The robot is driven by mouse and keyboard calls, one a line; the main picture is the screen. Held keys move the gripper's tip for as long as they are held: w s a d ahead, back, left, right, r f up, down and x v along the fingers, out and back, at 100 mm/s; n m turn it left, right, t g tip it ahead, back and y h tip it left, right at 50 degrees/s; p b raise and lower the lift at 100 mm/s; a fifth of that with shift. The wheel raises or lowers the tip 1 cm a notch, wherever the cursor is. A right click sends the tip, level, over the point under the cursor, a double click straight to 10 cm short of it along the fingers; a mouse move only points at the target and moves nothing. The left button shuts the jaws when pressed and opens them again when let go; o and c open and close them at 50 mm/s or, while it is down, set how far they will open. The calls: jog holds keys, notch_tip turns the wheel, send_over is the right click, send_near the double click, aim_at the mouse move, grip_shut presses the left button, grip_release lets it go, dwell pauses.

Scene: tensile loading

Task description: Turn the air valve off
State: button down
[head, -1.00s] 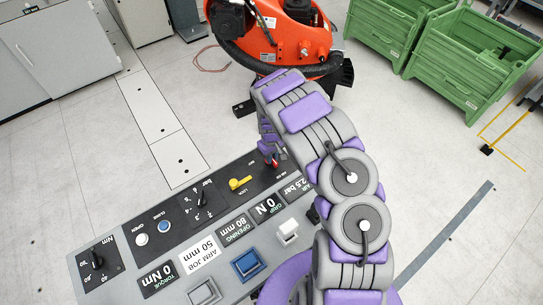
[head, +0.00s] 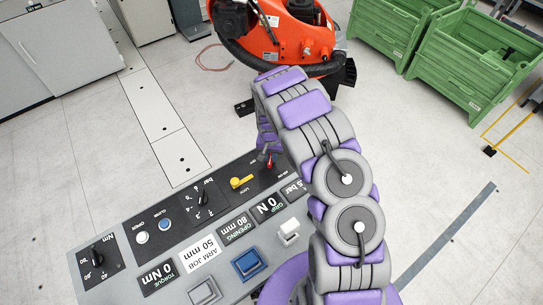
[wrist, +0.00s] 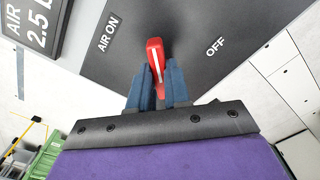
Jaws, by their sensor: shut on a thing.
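The air valve is a red lever with a white stripe (wrist: 156,58) on a dark panel in the wrist view. It stands between the AIR ON label (wrist: 109,33) on the left and the OFF label (wrist: 215,47) on the right. My gripper (wrist: 158,72) is shut on the lever, with one blue finger on each side of it. In the head view the red lever (head: 269,163) shows small at the panel's far end, just under my gripper, whose fingers are hard to make out there.
The control panel carries a yellow lock lever (head: 241,182), a black bar knob (head: 203,197), a blue button (head: 246,264) and a white switch (head: 289,231). An orange machine (head: 280,35) stands behind. Green bins (head: 470,60) stand at the back right. An air display (wrist: 35,25) is beside the valve.

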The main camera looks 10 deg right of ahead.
jog(key=m, duration=0.4)
jog(key=shift+w+a+m+b, duration=0.25)
jog(key=shift+a+m+b, duration=0.05)
jog(key=shift+b, duration=0.05)
jog(key=shift+w+a+r+m+b, duration=0.1)
jog(key=shift+w+m+b, duration=0.1)
jog(key=shift+m, duration=0.95)
jog(key=shift+w+a+m+b, duration=0.1)
jog(key=shift+m+b, duration=0.1)
jog(key=shift+m, duration=0.95)
jog(key=c, duration=1.1)
grip_release()
notch_tip(320, 180, up, 17)
jog(key=p, duration=0.3)
jog(key=shift+r, duration=0.1)
